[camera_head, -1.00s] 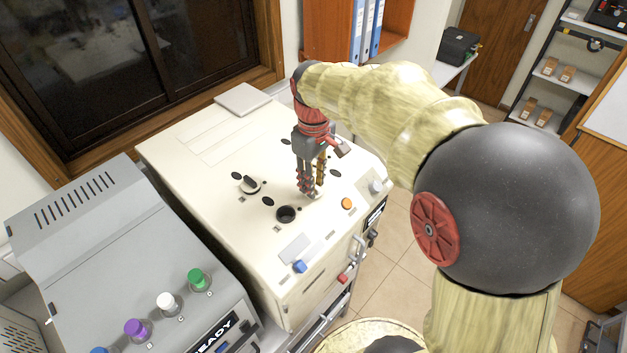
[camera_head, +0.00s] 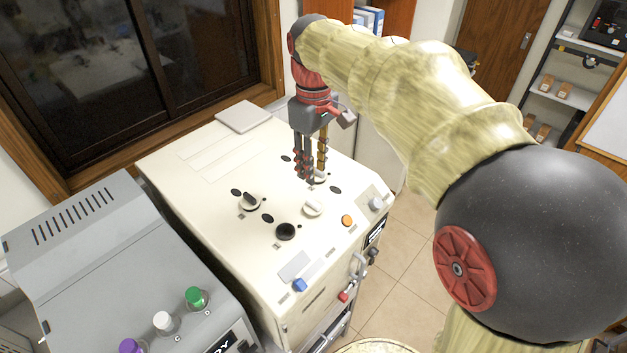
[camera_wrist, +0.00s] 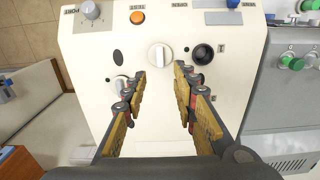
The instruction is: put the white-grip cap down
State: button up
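The white-grip cap (camera_head: 313,208) sits on the cream machine's top panel, between the orange button and the black-rimmed open port (camera_head: 286,231). In the wrist view it is a round white cap (camera_wrist: 160,55) with a raised grip bar, just beyond the fingertips and clear of them. My gripper (camera_head: 310,178) is above the panel, its fingers pointing down. In the wrist view my gripper (camera_wrist: 158,80) has its fingers spread with nothing between them. The cap looks seated flat; what lies beneath it is hidden.
A dark-grip cap (camera_head: 249,202) sits on the panel's left. Another cap (camera_wrist: 118,83) lies close to the left finger in the wrist view. An orange button (camera_head: 347,220), a grey knob (camera_head: 376,203) and a blue switch (camera_head: 299,285) line the panel edge. A grey machine (camera_head: 110,265) stands left.

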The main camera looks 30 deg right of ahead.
jog(key=s+a+f+m+t, duration=0.1)
jog(key=s+a, duration=0.3)
jog(key=s, duration=0.4)
jog(key=s+a+f+m+t, duration=0.2)
jog(key=s+a+f+t, duration=0.1)
jog(key=s, duration=0.5)
jog(key=shift+s+a+m+t, duration=0.2)
jog(key=shift+a+m+t, duration=0.1)
jog(key=shift+a+t, duration=0.65)
jog(key=shift+a, duration=0.15)
